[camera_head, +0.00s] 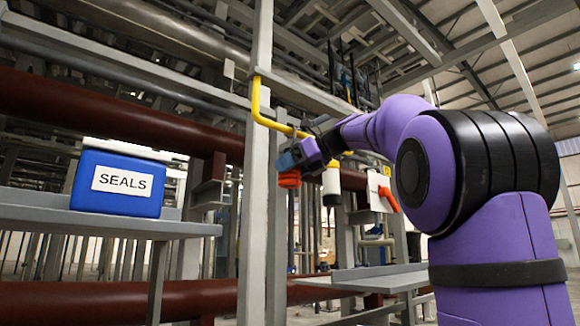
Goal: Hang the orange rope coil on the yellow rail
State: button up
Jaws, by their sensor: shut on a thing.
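The yellow rail (257,97) is fixed to a grey upright post. It drops down, bends, and runs right behind my gripper. My gripper (288,165) is shut on the orange rope coil (289,180), at the end of my purple arm. Only a small orange part of the coil shows, just below the fingers; the rest is hidden or too small to make out. In the picture the coil is below the rail's bend and slightly to its right. I cannot tell the depth between them, and no contact shows.
A blue SEALS box (118,184) with a white lid stands on a grey shelf (100,220) at left. A white box with an orange handle (389,198) is right of my gripper. Grey posts and dark red pipes (110,118) crowd around. A lower grey shelf (375,277) lies below.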

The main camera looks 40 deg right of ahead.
jog(key=o, duration=1.2)
jog(key=shift+c, duration=0.2)
jog(key=shift+s+d, duration=0.1)
jog(key=v, duration=1)
jog(key=shift+s+d, duration=0.15)
jog(key=shift+s, duration=0.1)
jog(key=shift+r, duration=0.1)
